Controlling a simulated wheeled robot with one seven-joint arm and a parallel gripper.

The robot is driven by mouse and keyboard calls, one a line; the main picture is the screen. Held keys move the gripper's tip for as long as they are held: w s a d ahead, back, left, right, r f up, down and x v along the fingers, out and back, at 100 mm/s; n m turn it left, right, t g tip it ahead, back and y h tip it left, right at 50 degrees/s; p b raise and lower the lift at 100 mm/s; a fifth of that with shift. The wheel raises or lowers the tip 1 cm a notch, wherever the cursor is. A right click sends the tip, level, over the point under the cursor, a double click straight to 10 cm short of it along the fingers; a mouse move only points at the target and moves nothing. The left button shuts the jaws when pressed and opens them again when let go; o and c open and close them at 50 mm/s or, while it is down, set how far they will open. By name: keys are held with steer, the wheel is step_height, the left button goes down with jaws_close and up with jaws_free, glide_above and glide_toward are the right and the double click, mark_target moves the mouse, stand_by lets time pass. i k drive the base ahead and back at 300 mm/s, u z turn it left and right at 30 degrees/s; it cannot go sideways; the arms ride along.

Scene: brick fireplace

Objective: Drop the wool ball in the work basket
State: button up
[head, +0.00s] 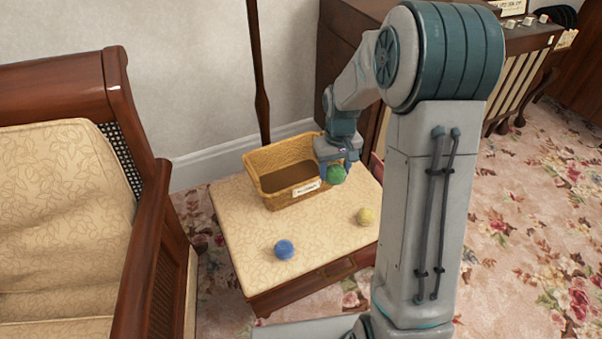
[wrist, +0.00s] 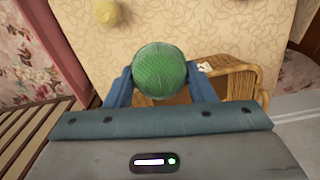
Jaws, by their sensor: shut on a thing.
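A green wool ball (head: 336,174) is held between the fingers of my gripper (head: 338,168), at the right end of the work basket. The ball also shows in the wrist view (wrist: 160,71), with a blue finger on each side. The wicker work basket (head: 272,197) stands on a cream-patterned table and has a white label on its front. In the wrist view the basket (wrist: 240,82) is partly hidden behind the ball and my gripper. The ball looks above the table, near the basket's right rim; I cannot tell the exact gap.
A blue ball (head: 284,249) and a yellow ball (head: 365,216) lie on the cream-topped table (head: 320,228). A wooden armchair (head: 75,200) stands at the left. A wooden cabinet (head: 335,60) stands behind. The table's front middle is mostly free.

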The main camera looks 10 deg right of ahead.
mark_target(298, 182)
steer(key=u, duration=0.55)
steer(key=k, duration=1.2)
steer(key=z, duration=0.6)
steer(key=i, duration=1.6)
steer(key=u, duration=0.65)
